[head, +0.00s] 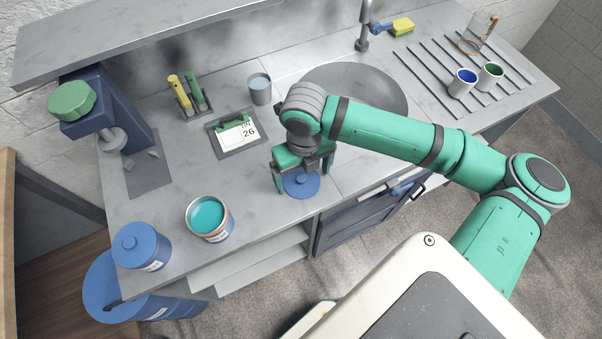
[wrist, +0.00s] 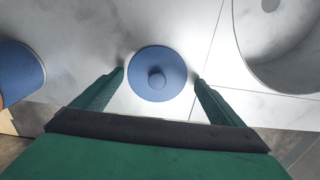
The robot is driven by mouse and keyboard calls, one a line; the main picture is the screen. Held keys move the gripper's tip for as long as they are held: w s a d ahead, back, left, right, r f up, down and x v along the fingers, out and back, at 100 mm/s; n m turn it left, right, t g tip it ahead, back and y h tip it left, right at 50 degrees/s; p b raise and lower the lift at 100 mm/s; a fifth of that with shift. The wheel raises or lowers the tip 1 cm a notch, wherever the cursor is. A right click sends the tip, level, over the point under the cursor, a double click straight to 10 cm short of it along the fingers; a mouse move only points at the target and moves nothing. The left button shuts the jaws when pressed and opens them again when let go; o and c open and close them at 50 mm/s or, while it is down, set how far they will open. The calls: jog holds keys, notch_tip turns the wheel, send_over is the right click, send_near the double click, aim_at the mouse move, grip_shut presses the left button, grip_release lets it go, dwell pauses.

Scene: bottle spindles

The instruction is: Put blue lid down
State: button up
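The blue lid (head: 301,184), a round disc with a small knob, appears to lie flat on the grey counter near its front edge. It also shows in the wrist view (wrist: 142,88), knob up, between my fingers. My gripper (head: 303,178) is open above the lid, pointing down. In the wrist view my gripper (wrist: 159,74) has one finger on each side of the lid, with a narrow gap at both sides. An open can of teal paint (head: 225,232) stands to the left on the counter.
A closed blue can (head: 152,259) stands at the counter's front left corner. A framed calendar (head: 254,143) and a grey cup (head: 260,89) are behind the lid. The sink (head: 375,90) lies to the right. The counter between the paint can and the lid is clear.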

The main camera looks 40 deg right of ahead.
aim_at(300, 177)
jog(key=shift+w+a, duration=0.1)
jog(key=shift+r, duration=0.2)
notch_tip(300, 177, up, 12)
dwell(0.5)
dwell(0.3)
